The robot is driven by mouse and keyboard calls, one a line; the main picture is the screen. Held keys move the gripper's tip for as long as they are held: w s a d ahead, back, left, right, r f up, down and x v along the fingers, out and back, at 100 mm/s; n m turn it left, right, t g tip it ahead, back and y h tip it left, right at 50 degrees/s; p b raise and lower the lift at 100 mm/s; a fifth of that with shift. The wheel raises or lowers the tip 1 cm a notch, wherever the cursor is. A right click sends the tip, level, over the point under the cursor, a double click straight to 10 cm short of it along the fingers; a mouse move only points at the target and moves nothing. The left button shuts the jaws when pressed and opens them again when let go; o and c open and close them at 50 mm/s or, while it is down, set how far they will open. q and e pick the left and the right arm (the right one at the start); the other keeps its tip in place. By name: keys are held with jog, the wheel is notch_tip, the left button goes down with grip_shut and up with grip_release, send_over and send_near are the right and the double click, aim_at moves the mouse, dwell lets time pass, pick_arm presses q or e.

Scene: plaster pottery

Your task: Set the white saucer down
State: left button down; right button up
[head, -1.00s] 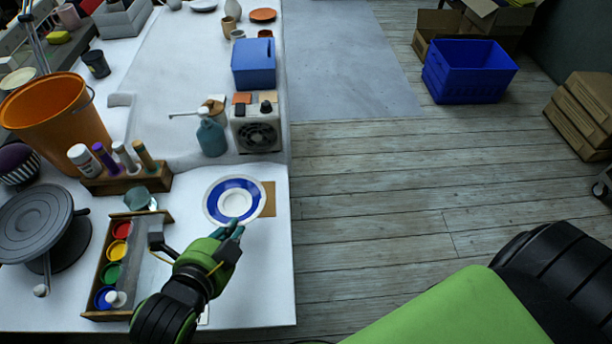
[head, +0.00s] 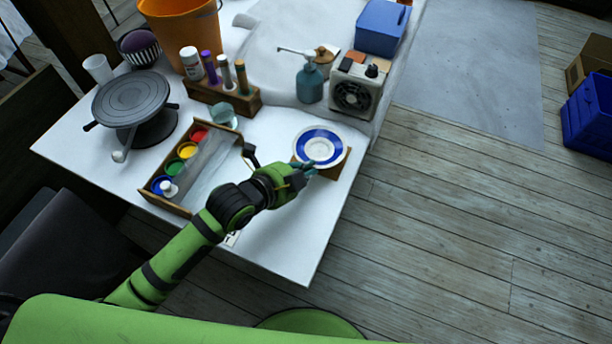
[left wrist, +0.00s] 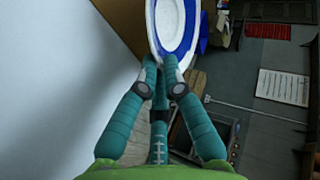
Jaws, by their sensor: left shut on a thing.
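The white saucer (head: 320,160) has a broad blue ring and shows near the table's right edge in the head view. My left gripper (head: 308,171) is shut on its near rim. The saucer overlaps a brown square (head: 333,171), hiding much of it; I cannot tell whether they touch. In the left wrist view, the teal fingers (left wrist: 160,68) pinch the rim of the saucer (left wrist: 189,30), whose far part is cut off by the top of the frame. My right gripper is not in view.
A paint box (head: 161,201) with several coloured pots stands left of the saucer. A teal bottle (head: 309,84) and a small fan unit (head: 352,98) stand behind it. A grey turntable (head: 131,97) and orange bucket (head: 180,30) are farther left. The table's front right corner is clear.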

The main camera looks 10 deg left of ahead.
pick_arm(q)
jog(key=shift+w+a+f, duration=0.15)
jog(key=shift+w+f, duration=0.05)
jog(key=shift+f, duration=1.9)
jog(key=shift+f, duration=0.15)
jog(key=c, duration=1.7)
grip_release()
jog(key=v, duration=1.2)
jog(key=shift+s, duration=0.1)
